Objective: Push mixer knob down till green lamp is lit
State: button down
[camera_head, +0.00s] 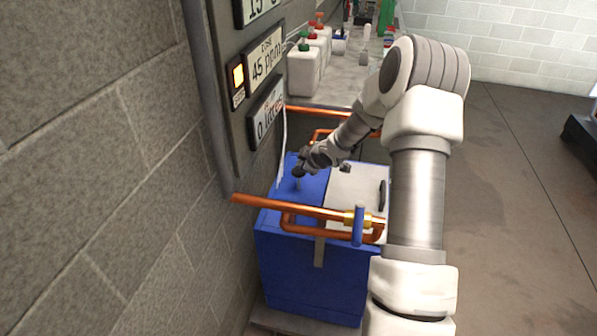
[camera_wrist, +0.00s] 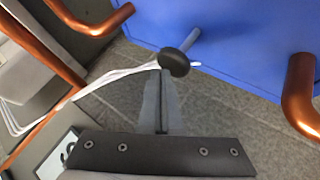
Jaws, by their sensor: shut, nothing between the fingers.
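The mixer knob (camera_wrist: 174,62) is a black round knob on a thin blue-grey rod that rises from the blue tank (camera_head: 312,290). In the head view the knob (camera_head: 299,172) shows small and dark at the tip of my gripper. My gripper (camera_wrist: 163,73) is shut and empty, with its fingertips at the near edge of the knob in the wrist view. I cannot tell whether they touch it. A lamp (camera_head: 238,75) on the grey wall panel glows amber. No green light shows on the visible part of the panel.
Copper pipes (camera_head: 290,207) cross the front of the tank. A white lid (camera_head: 352,190) with a black handle covers its right part. The panel carries a 45 ppm display (camera_head: 265,56) and a litres display (camera_head: 267,112). White canisters (camera_head: 303,70) stand behind.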

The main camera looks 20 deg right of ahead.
aim_at(301, 172)
jog(key=shift+s+f+b, duration=0.1)
jog(key=shift+f+b, duration=2.1)
jog(key=shift+f, duration=0.45)
dwell(1.9)
dwell(0.4)
jog(key=shift+r+p, duration=2.85)
jog(key=shift+r, duration=0.25)
notch_tip(301, 172, up, 5)
jog(key=p, duration=0.4)
jog(key=shift+p, duration=0.35)
